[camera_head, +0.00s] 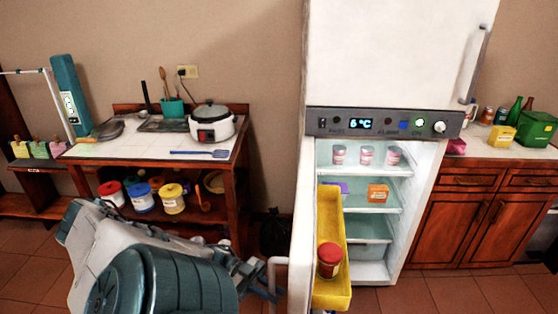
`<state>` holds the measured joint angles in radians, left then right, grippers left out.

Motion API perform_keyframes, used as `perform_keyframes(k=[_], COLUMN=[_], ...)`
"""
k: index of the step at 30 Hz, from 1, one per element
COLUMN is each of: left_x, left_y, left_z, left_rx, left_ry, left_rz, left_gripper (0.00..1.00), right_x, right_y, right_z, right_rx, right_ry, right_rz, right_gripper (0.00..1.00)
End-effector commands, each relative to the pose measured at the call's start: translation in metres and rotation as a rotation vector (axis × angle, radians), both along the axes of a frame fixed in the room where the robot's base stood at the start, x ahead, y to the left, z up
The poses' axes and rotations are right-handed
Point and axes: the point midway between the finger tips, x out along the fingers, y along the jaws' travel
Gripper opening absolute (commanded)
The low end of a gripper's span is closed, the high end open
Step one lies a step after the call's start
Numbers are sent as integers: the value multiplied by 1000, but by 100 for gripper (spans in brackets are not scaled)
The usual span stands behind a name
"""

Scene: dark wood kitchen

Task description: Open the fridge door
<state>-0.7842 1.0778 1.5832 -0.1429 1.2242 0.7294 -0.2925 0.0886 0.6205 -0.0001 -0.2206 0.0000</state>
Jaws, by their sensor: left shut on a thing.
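The white fridge (400,55) stands right of centre. Its lower door (304,215) is swung wide open toward me and seen nearly edge-on, with a yellow shelf (331,295) holding a red jar (329,261) on its inner side. My left gripper (268,283) is shut on the door's pale handle (279,261), on the outer side of the door. My arm hides part of the gripper. My right gripper is out of view.
Inside the fridge are several cans and an orange box (378,193). A wooden table (150,147) with a rice cooker (212,123) stands left of the door. A cabinet (480,215) stands at right. Tiled floor lies clear before the fridge.

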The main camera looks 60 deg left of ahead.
Motion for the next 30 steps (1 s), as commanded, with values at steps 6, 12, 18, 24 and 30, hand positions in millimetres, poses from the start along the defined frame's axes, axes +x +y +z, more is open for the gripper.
perform_keyframes(k=[6,12,18,24,30], left_x=[-1,-1,-1,-5,-21], left_y=[1,0,0,7,40], left_z=[0,0,0,-1,-2], left_rx=[-2,-2,-2,0,2], left_ry=[-1,-1,-1,1,5], left_rz=[1,0,-1,-2,-1], left_gripper=[0,21,21,21,21], right_x=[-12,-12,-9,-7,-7], right_y=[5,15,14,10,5], right_z=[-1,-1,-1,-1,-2], right_rx=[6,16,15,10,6], right_ry=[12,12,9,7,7], right_rz=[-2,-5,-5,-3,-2], right_gripper=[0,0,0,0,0])
